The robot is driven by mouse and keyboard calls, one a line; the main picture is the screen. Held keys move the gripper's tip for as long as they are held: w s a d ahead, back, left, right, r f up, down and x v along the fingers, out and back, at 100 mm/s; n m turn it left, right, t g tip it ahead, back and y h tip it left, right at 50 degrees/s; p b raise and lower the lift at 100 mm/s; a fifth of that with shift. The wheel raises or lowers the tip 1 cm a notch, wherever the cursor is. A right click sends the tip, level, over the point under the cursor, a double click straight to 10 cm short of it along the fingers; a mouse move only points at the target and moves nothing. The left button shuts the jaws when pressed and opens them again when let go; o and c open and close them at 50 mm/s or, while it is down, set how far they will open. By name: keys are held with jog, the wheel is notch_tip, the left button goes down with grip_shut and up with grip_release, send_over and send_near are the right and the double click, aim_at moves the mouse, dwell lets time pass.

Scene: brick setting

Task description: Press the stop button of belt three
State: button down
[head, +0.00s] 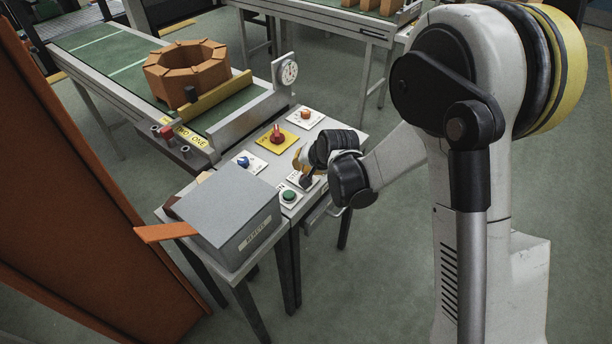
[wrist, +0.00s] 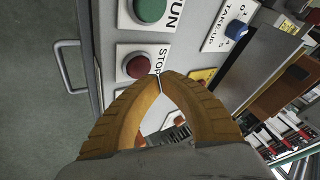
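A red button (wrist: 137,66) sits on a white plate marked STOP in the wrist view. A green button (wrist: 150,8) on a plate marked RUN is beside it; the green button also shows in the head view (head: 289,196). My gripper (wrist: 160,78) has its two yellow fingers meeting at the tips, with nothing seen between the tips. The tips appear just beside the red button, over the STOP lettering; contact cannot be told. In the head view my gripper (head: 299,158) is low over the panel, and the red button is hidden there. No belt number is readable on this plate.
The panel also has a blue TAKE-UP knob (head: 243,162), a red knob on a yellow plate (head: 277,135) and an orange knob (head: 305,115). A grey box (head: 228,215) stands in front. A conveyor with an orange brick ring (head: 187,67) is behind, with a TWO/ONE sign (head: 190,137).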

aim_at(303, 175)
jog(key=shift+r+p, duration=1.65)
jog(key=shift+r, duration=0.9)
jog(key=s+d+r+n+h, duration=0.1)
jog(key=s+d+r, duration=0.95)
jog(key=r, duration=0.35)
jog(key=s+d+r+n+h, duration=0.1)
jog(key=s+d, duration=0.3)
jog(key=s, duration=0.4)
jog(key=s+d+r+n+h, duration=0.1)
jog(key=s+d, duration=0.3)
jog(key=s, duration=0.5)
jog(key=shift+s+d+r+t, duration=0.25)
jog(key=shift+r+t, duration=0.05)
jog(key=shift+r, duration=0.1)
